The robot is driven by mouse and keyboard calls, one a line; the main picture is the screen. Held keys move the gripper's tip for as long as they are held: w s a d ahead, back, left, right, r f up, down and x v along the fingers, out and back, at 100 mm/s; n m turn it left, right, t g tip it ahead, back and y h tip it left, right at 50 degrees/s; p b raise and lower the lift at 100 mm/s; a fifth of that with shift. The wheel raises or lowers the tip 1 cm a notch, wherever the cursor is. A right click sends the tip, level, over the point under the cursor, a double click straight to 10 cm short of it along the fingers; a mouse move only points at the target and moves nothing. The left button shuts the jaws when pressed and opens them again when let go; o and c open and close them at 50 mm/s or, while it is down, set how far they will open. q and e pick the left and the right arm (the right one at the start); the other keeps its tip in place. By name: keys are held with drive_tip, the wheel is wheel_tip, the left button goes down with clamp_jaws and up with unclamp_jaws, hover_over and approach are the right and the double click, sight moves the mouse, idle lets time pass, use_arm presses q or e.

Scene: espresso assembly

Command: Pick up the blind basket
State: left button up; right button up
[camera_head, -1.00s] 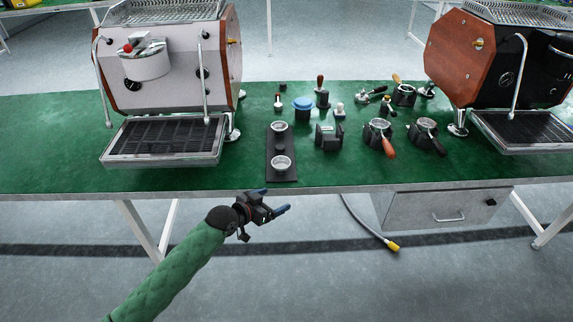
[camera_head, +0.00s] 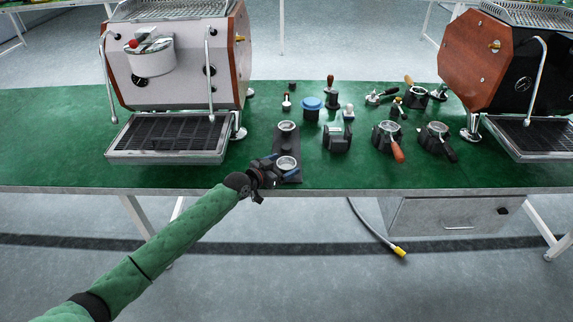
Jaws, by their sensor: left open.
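A dark mat (camera_head: 299,147) on the green table holds a metal basket at its far end (camera_head: 287,126), a small dark round piece in the middle (camera_head: 288,146) and a metal basket at its near end (camera_head: 286,163). I cannot tell for sure which one is the blind basket. My left gripper (camera_head: 283,167) is open at the near end of the mat, its blue fingertips close beside the near basket. Whether they touch it is too small to tell. My right gripper is not in view.
A white espresso machine (camera_head: 177,85) stands at left and a wood-sided one (camera_head: 482,62) at right. A black stand (camera_head: 337,137), a blue-topped tool (camera_head: 312,104) and portafilters (camera_head: 388,135) lie right of the mat. The front table edge runs below my gripper.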

use_arm(q)
drive_tip(key=shift+x, duration=1.1)
drive_tip(key=c, duration=0.9)
drive_tip(key=shift+c, duration=0.2)
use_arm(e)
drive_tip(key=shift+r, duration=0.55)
